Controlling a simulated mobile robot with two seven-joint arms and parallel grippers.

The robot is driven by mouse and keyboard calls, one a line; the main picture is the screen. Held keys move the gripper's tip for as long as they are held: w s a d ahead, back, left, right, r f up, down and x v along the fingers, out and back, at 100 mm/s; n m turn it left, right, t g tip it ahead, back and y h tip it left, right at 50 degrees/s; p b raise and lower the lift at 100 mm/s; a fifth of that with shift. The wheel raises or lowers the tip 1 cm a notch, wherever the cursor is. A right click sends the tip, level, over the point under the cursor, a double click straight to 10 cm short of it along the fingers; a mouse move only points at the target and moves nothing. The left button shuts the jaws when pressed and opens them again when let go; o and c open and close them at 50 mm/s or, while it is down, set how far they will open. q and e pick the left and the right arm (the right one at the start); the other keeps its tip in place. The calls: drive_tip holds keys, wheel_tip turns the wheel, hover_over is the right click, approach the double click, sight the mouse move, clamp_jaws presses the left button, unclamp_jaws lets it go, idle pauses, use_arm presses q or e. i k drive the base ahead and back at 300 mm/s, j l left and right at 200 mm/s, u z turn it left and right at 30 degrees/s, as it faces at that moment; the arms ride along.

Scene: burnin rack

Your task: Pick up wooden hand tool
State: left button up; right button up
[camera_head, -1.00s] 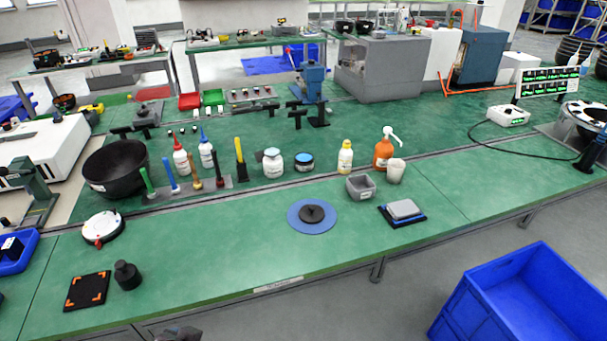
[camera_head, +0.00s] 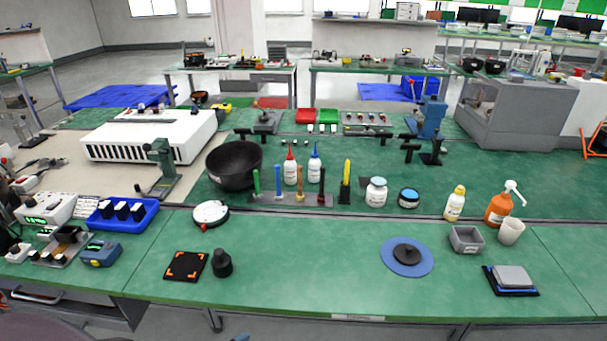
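A hand tool with an orange-brown, wood-coloured handle (camera_head: 299,184) stands upright in a low grey rack (camera_head: 265,199) in the middle of the green bench. In the rack it stands between a blue-handled tool (camera_head: 278,180) and a dark-handled tool (camera_head: 321,184). A green-handled tool (camera_head: 256,183) stands at the rack's left end. A yellow-and-black tool (camera_head: 346,180) stands just right of the rack. Neither of my grippers can be made out in the head view.
A black bowl (camera_head: 234,168) is behind the rack at left, and two glue bottles (camera_head: 290,169) stand right behind it. A white round gauge (camera_head: 210,214) and a black cylinder (camera_head: 222,264) are nearer. The bench front between the cylinder and the blue disc (camera_head: 392,267) is clear.

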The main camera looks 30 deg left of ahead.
sight(300, 196)
drive_tip(key=u, duration=1.05)
